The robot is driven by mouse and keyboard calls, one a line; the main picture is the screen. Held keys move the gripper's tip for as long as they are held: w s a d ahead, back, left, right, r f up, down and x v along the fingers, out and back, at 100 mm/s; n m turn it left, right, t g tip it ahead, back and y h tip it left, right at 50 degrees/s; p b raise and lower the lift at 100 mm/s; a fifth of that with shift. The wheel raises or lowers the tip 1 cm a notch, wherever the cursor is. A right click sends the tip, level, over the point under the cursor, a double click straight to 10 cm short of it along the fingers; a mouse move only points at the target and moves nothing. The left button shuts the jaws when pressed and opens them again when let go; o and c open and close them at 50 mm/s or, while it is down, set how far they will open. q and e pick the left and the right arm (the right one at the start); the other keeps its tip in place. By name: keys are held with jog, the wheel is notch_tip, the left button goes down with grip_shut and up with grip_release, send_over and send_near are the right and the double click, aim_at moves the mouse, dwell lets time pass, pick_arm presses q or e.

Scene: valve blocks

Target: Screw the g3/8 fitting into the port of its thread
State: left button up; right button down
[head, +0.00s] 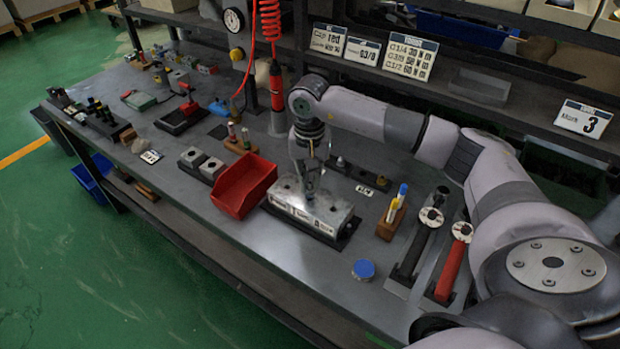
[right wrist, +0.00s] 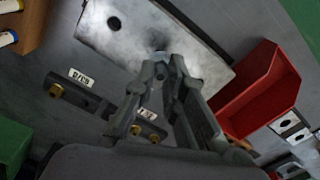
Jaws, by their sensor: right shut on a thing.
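A pale metal valve block (head: 331,217) lies on the bench in a dark base, below my right gripper. It also shows in the right wrist view (right wrist: 192,38), with one dark open port (right wrist: 114,23) in its top. My right gripper (head: 311,192) points down over the block's top. In the right wrist view its fingers (right wrist: 164,66) are shut on a small greyish fitting (right wrist: 160,55), mostly hidden between the fingertips. The fitting is at or just above the block's top face; I cannot tell whether it is in a port. My left gripper is not in view.
A red bin (head: 244,188) stands left of the block. A dark strip with brass fittings (right wrist: 56,90) and small labels lies behind it. A wooden pen stand (head: 390,222), a blue-lidded tin (head: 363,269) and black and red handled tools (head: 451,268) lie to the right.

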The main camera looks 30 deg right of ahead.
jog(key=shift+f+b, duration=0.65)
jog(key=shift+f, duration=0.15)
jog(key=m, duration=0.4)
jog(key=shift+m, duration=0.4)
jog(key=m, duration=1)
jog(key=shift+m, duration=0.4)
jog(key=m, duration=0.6)
jog(key=c, duration=1.8)
grip_release()
jog(key=shift+c, duration=0.2)
